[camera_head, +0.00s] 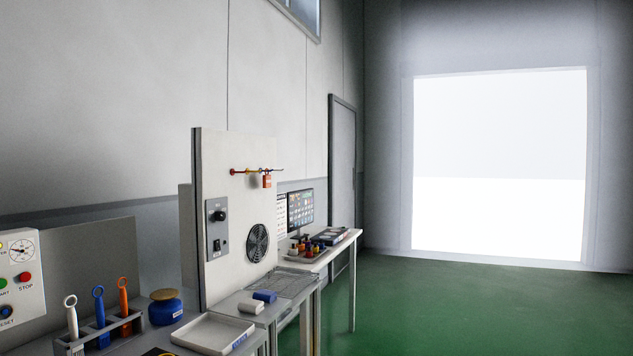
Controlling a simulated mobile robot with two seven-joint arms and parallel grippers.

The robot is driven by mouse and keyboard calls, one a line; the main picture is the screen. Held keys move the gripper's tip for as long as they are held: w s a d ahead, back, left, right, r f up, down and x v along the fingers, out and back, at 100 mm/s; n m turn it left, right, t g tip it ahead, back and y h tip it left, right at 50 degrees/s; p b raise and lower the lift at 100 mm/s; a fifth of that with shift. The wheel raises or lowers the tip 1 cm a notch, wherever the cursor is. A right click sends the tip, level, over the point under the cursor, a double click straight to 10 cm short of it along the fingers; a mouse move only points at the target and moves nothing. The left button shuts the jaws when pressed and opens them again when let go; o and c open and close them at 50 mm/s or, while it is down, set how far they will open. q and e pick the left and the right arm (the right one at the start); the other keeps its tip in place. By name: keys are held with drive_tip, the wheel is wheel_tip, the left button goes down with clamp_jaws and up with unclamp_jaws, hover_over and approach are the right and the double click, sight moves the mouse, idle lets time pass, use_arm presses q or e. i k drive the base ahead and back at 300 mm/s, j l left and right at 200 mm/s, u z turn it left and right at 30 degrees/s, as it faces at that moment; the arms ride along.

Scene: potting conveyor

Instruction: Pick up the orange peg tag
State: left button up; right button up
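A small orange tag (267,181) hangs from a row of pegs (250,171) high on a tall white panel (229,225). The tag is small in the picture, and how it is attached cannot be made out. Neither of my grippers is in view.
A grey rack (100,338) holds white, blue and orange ring-topped tools at the lower left. Beside it are a blue jar (166,307) and a white tray (212,334). White and blue blocks (264,296) lie below the panel. Green floor (460,310) is clear on the right.

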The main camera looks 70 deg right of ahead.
sight(266, 178)
drive_tip(key=z, duration=1.9)
drive_tip(key=i+u, duration=0.1)
drive_tip(key=u, duration=0.85)
drive_tip(key=i+l+u, duration=0.1)
drive_tip(key=l+u, duration=0.3)
drive_tip(key=i+l+u, duration=0.1)
drive_tip(key=l+u, duration=0.65)
drive_tip(key=l, duration=0.6)
drive_tip(key=k+l+u, duration=0.1)
drive_tip(key=l+u, duration=0.2)
drive_tip(key=l, duration=1.25)
drive_tip(key=k+l, duration=0.15)
drive_tip(key=l, duration=0.45)
drive_tip(key=l+u, duration=0.1)
drive_tip(key=l, duration=0.55)
drive_tip(key=k, duration=0.05)
